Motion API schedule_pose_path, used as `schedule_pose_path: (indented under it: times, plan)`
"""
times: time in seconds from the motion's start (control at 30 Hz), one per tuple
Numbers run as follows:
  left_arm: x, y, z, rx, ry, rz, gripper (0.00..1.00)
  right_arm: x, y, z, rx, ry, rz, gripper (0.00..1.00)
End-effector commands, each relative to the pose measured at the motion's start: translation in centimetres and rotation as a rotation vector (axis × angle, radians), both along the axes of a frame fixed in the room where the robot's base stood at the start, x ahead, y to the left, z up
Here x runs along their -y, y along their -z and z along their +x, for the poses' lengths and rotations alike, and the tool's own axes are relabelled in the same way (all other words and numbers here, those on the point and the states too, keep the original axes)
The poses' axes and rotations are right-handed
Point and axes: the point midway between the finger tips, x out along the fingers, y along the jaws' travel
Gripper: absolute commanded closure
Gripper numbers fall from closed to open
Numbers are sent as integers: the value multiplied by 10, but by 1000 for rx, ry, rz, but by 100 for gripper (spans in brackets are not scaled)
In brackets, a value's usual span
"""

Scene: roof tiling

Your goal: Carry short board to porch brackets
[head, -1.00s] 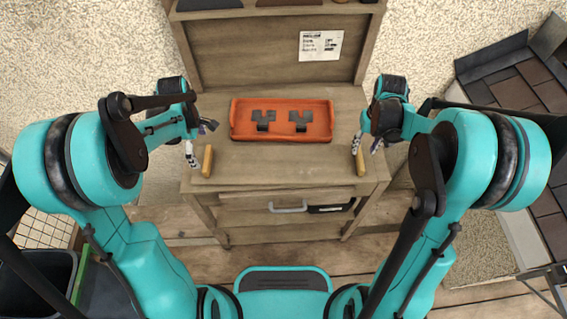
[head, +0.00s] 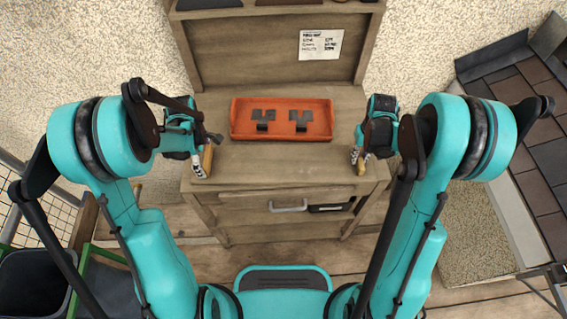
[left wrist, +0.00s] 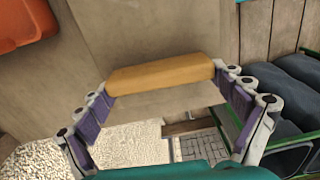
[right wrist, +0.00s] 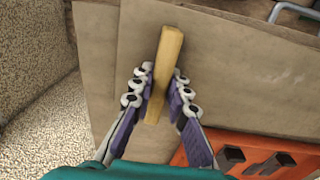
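A flat grey-brown board (head: 285,160) lies across the front of the wooden bench, with a yellow wooden handle block at each end. My left gripper (head: 205,152) is open at the left block (head: 208,158). In the left wrist view this block (left wrist: 160,73) lies crosswise, with a fingertip near each of its ends. My right gripper (head: 360,156) is at the right block (head: 361,168). In the right wrist view the open fingers stand on both sides of this block (right wrist: 165,60); I cannot tell whether they touch it. No porch brackets are identifiable.
An orange tray (head: 240,129) with two dark brackets (head: 264,120) stands just behind the board. The bench back panel (head: 265,55) rises behind it. A tiled roof section (head: 540,130) is at the right, and a dark bin (head: 35,285) at the lower left.

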Motion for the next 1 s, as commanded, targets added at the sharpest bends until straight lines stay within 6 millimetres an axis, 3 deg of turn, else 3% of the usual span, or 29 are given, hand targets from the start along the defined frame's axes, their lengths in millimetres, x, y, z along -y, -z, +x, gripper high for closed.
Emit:
schedule_pose_path:
  times: [0.03,0.1,0.57,1.0]
  plan:
    - [0,0,0,1,0,0,53,0,0,0,0,0,0,100]
    - [0,0,0,1,0,0,66,0,0,0,0,0,0,100]
    - [0,-6,0,1,0,0,66,0,-6,0,0,0,0,100]
    - [0,-45,0,1,0,0,66,0,-45,0,0,0,0,100]
